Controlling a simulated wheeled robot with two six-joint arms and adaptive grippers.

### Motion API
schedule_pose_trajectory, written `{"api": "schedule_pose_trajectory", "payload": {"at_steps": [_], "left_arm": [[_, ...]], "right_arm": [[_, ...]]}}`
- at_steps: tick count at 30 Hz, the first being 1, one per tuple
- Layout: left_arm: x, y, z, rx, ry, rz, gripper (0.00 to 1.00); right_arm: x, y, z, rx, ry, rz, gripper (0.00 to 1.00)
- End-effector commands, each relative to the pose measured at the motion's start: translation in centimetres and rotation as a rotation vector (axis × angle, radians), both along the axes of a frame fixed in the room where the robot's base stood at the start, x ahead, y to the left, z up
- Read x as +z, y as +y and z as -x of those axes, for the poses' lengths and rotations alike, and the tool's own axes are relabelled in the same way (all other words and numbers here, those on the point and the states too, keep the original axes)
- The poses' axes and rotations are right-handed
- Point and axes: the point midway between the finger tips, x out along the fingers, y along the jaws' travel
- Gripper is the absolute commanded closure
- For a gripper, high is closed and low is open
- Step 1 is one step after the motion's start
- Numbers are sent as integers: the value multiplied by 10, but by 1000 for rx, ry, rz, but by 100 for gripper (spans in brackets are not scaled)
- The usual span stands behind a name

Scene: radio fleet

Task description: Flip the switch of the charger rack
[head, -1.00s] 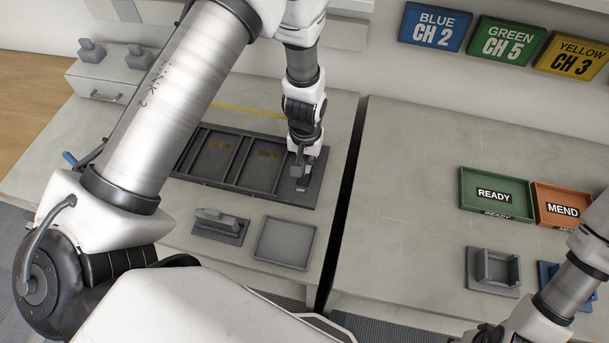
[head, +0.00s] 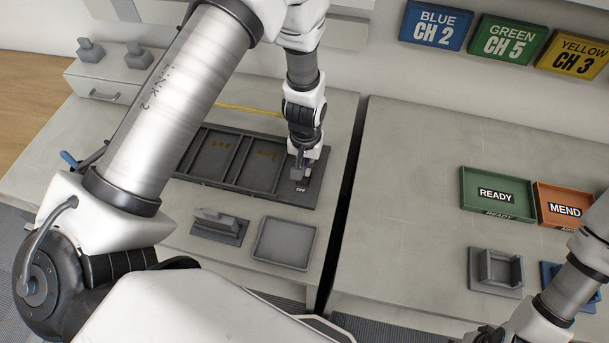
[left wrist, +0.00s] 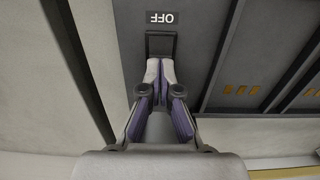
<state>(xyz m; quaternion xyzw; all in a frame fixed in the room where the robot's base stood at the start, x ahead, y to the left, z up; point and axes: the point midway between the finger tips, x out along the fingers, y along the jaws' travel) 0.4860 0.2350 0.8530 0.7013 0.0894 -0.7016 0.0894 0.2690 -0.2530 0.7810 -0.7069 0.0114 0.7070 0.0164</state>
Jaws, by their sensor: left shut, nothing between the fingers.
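The charger rack (head: 228,186) is a dark grey tray-like unit with divided bays, on the left table. Its switch (left wrist: 162,45) is a dark rocker in a recess at the rack's right end, beside a label reading OFF (left wrist: 162,18); the label also shows in the head view (head: 300,189). My left gripper (head: 298,174) points down over this end of the rack and hides most of the switch in the head view. In the left wrist view its fingertips (left wrist: 160,66) are shut and empty, at the switch's edge; I cannot tell whether they touch. My right gripper is out of view.
A grey holder (head: 220,226) and a shallow grey tray (head: 285,243) lie in front of the rack. A green READY tray (head: 497,195), an orange MEND tray (head: 566,208) and a grey stand (head: 496,272) are on the right table. A gap separates the tables.

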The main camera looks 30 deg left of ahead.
Motion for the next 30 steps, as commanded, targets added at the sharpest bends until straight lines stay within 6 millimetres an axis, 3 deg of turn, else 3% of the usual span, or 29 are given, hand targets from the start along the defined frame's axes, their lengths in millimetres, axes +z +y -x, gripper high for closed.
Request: {"api": "schedule_pose_trajectory", "payload": {"at_steps": [11,30], "left_arm": [[-1,0,0,0,0,0,100],[60,0,0,0,0,0,100]], "right_arm": [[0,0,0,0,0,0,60],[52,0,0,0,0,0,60]]}}
